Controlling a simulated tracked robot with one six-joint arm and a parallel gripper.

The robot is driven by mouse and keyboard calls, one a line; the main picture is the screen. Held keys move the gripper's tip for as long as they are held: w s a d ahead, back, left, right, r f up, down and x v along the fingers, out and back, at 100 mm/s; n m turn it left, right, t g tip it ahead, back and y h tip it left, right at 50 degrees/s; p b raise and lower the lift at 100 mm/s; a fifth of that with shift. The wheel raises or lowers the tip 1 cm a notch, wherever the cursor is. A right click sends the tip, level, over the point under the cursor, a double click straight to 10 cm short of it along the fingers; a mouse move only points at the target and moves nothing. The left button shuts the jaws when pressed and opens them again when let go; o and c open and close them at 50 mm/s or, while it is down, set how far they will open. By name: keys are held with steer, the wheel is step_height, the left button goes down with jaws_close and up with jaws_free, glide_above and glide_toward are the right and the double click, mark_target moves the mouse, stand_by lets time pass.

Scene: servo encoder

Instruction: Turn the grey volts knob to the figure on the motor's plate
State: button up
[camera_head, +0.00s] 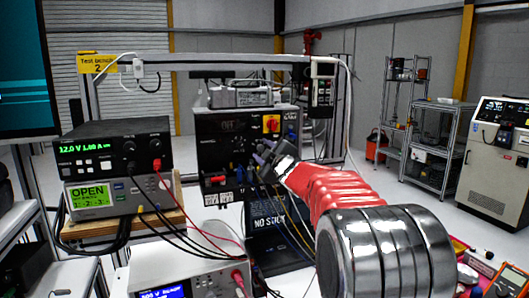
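My arm reaches from the lower right, with its red sleeve pointing up and left. My dark grey gripper (266,156) is at its far end, in front of the black cabinet (225,135). Its fingers are too small and dark to show whether they are open or shut. A black power supply (110,150) at the left shows green figures that seem to read 12.0 V and 1.00 A. Two dark round knobs are on its right side; I cannot tell which is the grey volts knob. My gripper is apart from them, to the right. I cannot make out the motor's plate.
A grey meter (118,194) reading OPEN sits under the power supply. Black and red leads hang toward a white instrument (185,268). A red-and-yellow switch (271,124) is on the cabinet. A metal frame (215,62) spans above. Shelving (432,140) stands right.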

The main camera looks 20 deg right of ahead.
jaws_close()
steer(key=shift+d, duration=0.15)
stand_by(0.4)
steer(key=shift+f, duration=0.1)
steer(key=shift+m, duration=1.5)
steer(key=m, duration=0.4)
steer(key=shift+m, duration=0.4)
